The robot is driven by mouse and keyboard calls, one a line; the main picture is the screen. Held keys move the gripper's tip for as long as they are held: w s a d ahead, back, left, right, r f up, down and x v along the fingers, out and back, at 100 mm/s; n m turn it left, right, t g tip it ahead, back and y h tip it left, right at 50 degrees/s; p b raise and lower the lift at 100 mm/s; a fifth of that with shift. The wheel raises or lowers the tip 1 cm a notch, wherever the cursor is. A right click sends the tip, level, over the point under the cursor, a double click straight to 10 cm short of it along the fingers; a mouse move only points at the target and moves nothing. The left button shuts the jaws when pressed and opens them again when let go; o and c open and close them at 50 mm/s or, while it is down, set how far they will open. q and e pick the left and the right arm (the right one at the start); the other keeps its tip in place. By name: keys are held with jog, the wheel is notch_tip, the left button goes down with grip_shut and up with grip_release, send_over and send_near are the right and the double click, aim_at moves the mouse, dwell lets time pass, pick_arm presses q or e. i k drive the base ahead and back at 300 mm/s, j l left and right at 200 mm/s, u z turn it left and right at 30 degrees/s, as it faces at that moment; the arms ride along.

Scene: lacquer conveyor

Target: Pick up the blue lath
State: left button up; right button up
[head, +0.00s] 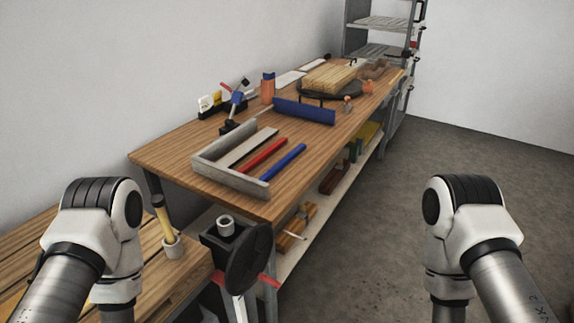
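The blue lath (276,164) is a thin straight stick lying at a slant at the near right of the wooden workbench. It lies to the right of a red lath (263,154) and a pale grey lath (247,147), roughly parallel to them. A grey angled frame (243,183) borders the laths on the left and near sides. My two arms come in at the lower left and lower right, well short of the laths. Neither gripper shows in the head view.
A blue block-like bar (304,112) stands behind the laths. A stack of wood (330,77) sits farther back. A black disc-shaped device (249,255) stands at the bench's near end. A lower shelf (318,220) holds several pieces. Open floor (440,150) lies to the right.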

aim_at(275, 170)
jog(key=u, duration=1.7)
jog(key=z, duration=1.85)
jog(key=i+l+z, duration=0.45)
jog(key=i+z, duration=0.65)
jog(key=i+u, duration=0.1)
jog(key=i, duration=0.4)
jog(key=i+l+u, duration=0.1)
jog(key=i, duration=0.4)
jog(key=i+l, duration=0.15)
jog(key=i, duration=0.3)
jog(key=i+l+u, duration=0.15)
jog(key=i, duration=0.35)
jog(key=i+l+u, duration=0.1)
jog(key=i, duration=0.4)
jog(key=i+l+u, duration=0.1)
jog(key=i+l, duration=0.15)
jog(key=i, duration=0.2)
